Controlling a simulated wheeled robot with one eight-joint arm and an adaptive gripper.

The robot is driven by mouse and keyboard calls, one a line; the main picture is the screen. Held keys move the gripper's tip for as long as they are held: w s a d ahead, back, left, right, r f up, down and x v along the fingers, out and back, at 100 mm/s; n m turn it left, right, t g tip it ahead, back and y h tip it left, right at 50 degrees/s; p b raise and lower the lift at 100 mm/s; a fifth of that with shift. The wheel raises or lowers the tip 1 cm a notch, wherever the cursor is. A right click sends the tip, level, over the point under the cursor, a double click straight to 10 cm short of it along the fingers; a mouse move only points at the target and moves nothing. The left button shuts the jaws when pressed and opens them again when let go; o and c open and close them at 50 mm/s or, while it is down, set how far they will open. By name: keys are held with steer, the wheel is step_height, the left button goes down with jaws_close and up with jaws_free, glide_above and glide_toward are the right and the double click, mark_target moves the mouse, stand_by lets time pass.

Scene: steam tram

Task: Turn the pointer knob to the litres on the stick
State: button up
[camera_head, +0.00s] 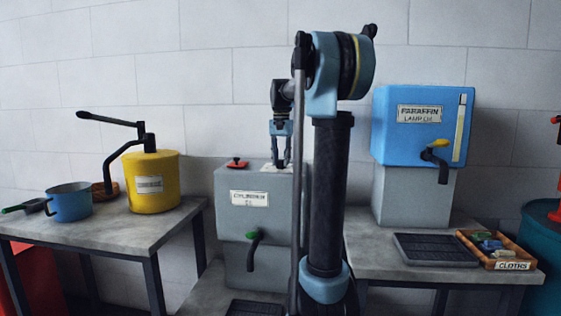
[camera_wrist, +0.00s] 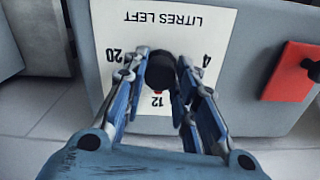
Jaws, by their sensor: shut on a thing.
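The black pointer knob (camera_wrist: 158,72) stands on a white scale plate (camera_wrist: 190,35) marked LITRES LEFT, with 20, 12 and 4, upside down in the wrist view. A small red mark shows at the knob beside the 12. My gripper (camera_wrist: 161,76) is shut on the knob, one finger on each side. In the head view my gripper (camera_head: 280,164) reaches down to the top of the grey oil tank (camera_head: 270,215), where the plate (camera_head: 272,169) shows partly. The knob is hidden there. No stick with a readable level is visible.
A red square piece with a dark knob (camera_wrist: 293,70) sits on the tank top beside the plate. A yellow can (camera_head: 152,170) with a pump handle and a blue pot (camera_head: 70,202) stand left. A blue paraffin tank (camera_head: 415,145) and cloths tray (camera_head: 518,262) stand right.

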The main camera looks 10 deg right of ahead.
steer(key=shift+w, duration=0.15)
steer(key=o, duration=1.1)
step_height(320, 180, up, 12)
steer(key=shift+f, duration=0.1)
